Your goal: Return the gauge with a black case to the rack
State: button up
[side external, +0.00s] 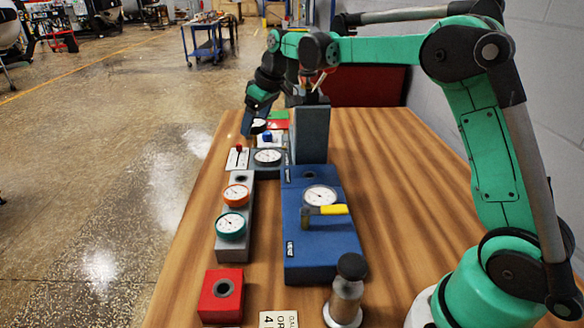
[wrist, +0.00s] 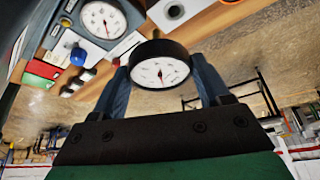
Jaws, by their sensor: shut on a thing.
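My gripper (side external: 254,118) is shut on the gauge with a black case (wrist: 160,66), which has a round white dial. It is held in the air beyond the near blocks; in the side external view the gauge (side external: 259,126) is small and partly hidden by the fingers. In the wrist view it sits between both fingers, dial facing the camera. The grey rack (side external: 234,250) on the left of the table holds an orange-cased gauge (side external: 236,194) and a teal-cased gauge (side external: 230,225). Its far end has an empty dark hole (side external: 239,179). The gripper is beyond that end, apart from the rack.
A blue block (side external: 322,263) carries a gauge (side external: 320,196) and a yellow-handled tool (side external: 327,210). Behind it stands a tall grey block (side external: 312,135). Another gauge (side external: 268,157), a red-knobbed switch (side external: 238,155), a red block (side external: 221,295) and a black-topped post (side external: 346,290) are nearby.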

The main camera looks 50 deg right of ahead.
jog(key=n, duration=0.1)
send_over(237, 179)
jog(key=s, duration=0.1)
notch_tip(237, 179, down, 5)
jog(key=shift+s+d+f+y, duration=0.1)
jog(key=shift+d+f+y, duration=0.25)
jog(key=shift+f, duration=0.5)
jog(key=shift+d+f, duration=0.1)
jog(key=shift+f, duration=0.2)
jog(key=shift+f, duration=0.85)
jog(key=shift+f, duration=0.1)
jog(key=shift+f, duration=0.5)
jog(key=shift+f, duration=0.2)
dwell(0.7)
jog(key=o, duration=1.3)
jog(key=shift+o, duration=0.2)
